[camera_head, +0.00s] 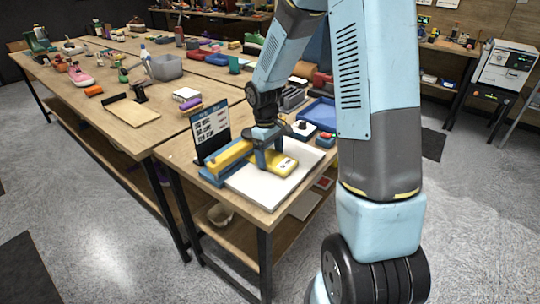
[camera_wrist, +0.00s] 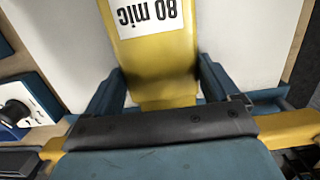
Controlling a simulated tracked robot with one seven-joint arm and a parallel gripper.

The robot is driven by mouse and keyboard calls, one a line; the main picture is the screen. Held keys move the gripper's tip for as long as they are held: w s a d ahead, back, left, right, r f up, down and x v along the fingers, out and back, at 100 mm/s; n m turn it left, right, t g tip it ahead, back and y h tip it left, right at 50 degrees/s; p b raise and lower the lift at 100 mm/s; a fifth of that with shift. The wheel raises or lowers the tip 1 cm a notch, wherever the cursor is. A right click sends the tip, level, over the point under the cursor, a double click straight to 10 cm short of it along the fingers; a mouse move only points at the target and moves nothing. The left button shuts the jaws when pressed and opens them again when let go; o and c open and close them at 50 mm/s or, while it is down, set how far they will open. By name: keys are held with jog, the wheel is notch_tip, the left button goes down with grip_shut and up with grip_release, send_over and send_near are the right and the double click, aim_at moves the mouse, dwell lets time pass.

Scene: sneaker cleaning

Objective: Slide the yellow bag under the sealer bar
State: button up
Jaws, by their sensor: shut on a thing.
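The yellow bag (camera_head: 284,166) lies on a white board (camera_head: 262,190) on the near bench corner. My gripper (camera_head: 268,156) points down at it and is shut on it. In the wrist view the bag (camera_wrist: 165,60) runs between my two fingers (camera_wrist: 160,92), with a white "80 mic" label at its far end. The sealer has a blue base and a yellow bar (camera_head: 231,156), to the left of my gripper. In the wrist view the yellow bar (camera_wrist: 290,128) shows on both sides of my gripper body, which hides its middle. I cannot tell whether the bag touches the bar.
A dark sign with a white panel (camera_head: 210,130) stands behind the sealer. A small white box with a black knob (camera_head: 303,127) and a blue tray (camera_head: 318,112) lie to the right. The bench edge is close in front of the board.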

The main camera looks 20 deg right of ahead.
jog(key=shift+w+a, duration=0.5)
jog(key=shift+w, duration=0.2)
dwell(0.5)
jog(key=o, duration=0.8)
notch_tip(320, 180, up, 13)
jog(key=w+a, duration=0.1)
jog(key=s+d+r+m+t, duration=0.3)
jog(key=s+r+m, duration=0.1)
jog(key=s+r, duration=0.85)
jog(key=s+m+t, duration=0.1)
jog(key=s, duration=0.3)
jog(key=s+d+r+m+t, duration=0.1)
jog(key=s, duration=0.4)
jog(key=s+r+m+t, duration=0.1)
jog(key=s, duration=0.4)
jog(key=shift+d+r+t+y, duration=0.1)
jog(key=shift+d+t+y, duration=0.3)
